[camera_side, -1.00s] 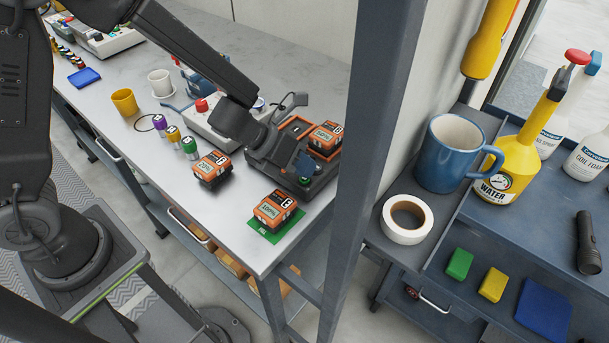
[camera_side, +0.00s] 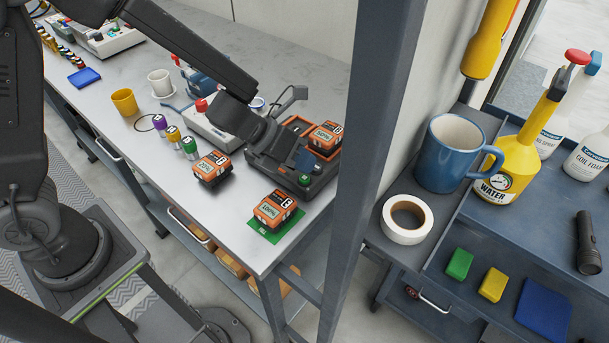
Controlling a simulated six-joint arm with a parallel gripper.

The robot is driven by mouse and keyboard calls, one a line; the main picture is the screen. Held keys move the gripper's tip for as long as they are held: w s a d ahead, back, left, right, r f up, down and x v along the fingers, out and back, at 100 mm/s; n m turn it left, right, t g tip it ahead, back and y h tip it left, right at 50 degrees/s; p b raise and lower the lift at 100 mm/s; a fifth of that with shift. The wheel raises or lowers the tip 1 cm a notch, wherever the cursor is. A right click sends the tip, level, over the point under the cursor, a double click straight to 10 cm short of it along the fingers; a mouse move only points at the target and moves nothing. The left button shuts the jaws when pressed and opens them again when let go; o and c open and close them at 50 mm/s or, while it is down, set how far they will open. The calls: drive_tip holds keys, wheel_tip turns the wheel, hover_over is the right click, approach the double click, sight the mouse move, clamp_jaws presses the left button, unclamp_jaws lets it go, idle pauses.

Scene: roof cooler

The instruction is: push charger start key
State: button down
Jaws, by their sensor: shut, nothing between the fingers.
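The charger (camera_side: 322,183) is a dark unit near the right end of the bench. It has orange-trimmed bays, a dark blue panel (camera_side: 305,161) and a small green key (camera_side: 304,180) low on its front. An orange battery pack (camera_side: 325,137) sits in its right bay. My gripper (camera_side: 268,138) is shut and empty, over the left part of the charger, to the left of and above the green key in the picture. It hides part of the charger's left side. The fingertips blend into the dark charger, and I cannot tell whether they touch it.
One orange pack (camera_side: 212,167) stands left of the charger; another (camera_side: 274,209) is on a green mat (camera_side: 287,232) at the bench's front corner. Several coloured cylinders (camera_side: 189,147), a yellow cup (camera_side: 124,102) and a white mug (camera_side: 161,83) stand farther left. A grey post (camera_side: 362,150) rises right of the charger.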

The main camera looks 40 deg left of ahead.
sight(303, 175)
drive_tip(key=shift+r, duration=0.1)
drive_tip(key=shift+r, duration=2.45)
